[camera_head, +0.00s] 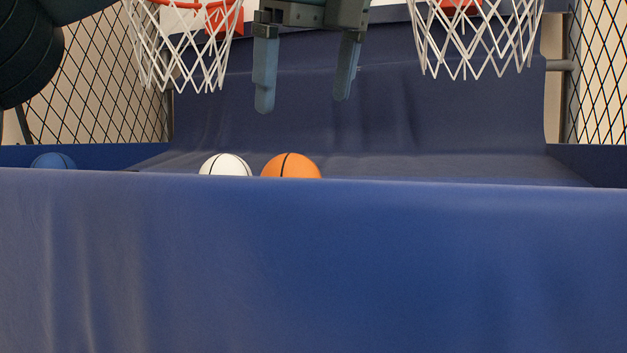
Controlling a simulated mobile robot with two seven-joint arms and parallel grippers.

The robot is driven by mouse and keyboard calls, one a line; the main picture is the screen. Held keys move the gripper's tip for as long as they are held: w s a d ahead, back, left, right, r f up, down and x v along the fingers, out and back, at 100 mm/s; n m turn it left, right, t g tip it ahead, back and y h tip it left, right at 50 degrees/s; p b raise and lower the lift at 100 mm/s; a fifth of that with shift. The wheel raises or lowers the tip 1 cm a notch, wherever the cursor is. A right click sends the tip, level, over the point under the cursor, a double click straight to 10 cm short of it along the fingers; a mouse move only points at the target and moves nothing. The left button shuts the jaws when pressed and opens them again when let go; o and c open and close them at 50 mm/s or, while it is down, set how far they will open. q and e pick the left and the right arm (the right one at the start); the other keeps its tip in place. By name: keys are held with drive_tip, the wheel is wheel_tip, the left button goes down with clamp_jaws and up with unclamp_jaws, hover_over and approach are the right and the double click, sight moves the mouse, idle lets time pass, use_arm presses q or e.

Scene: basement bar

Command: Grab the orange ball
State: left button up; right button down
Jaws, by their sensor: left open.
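The orange ball (291,166) has black seams and rests behind the blue front wall of the arcade basketball game; its lower part is hidden by that wall. My left gripper (304,98) hangs above and a little behind or over the ball, fingers pointing down, spread apart and empty. There is a clear gap in the picture between the fingertips and the ball. My right gripper is not in view.
A white ball (225,165) sits just left of the orange one, and a blue ball (53,161) lies farther left. The blue front wall (320,265) spans the view. Two hoop nets (183,45) (475,40) hang on either side of the gripper. Mesh fences (105,75) close the sides.

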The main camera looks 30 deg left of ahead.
sight(297, 155)
use_arm(q)
drive_tip(key=x, duration=0.7)
drive_tip(key=shift+a+f, duration=0.2)
drive_tip(key=shift+f, duration=0.15)
drive_tip(key=x, duration=0.4)
drive_tip(key=shift+s+a+f, duration=0.2)
drive_tip(key=shift+s+a, duration=0.1)
drive_tip(key=shift+w+a+f, duration=0.1)
drive_tip(key=shift+w+f, duration=0.05)
drive_tip(key=shift+f, duration=0.2)
drive_tip(key=c, duration=1)
drive_tip(key=shift+r, duration=0.15)
drive_tip(key=shift+r, duration=4.95)
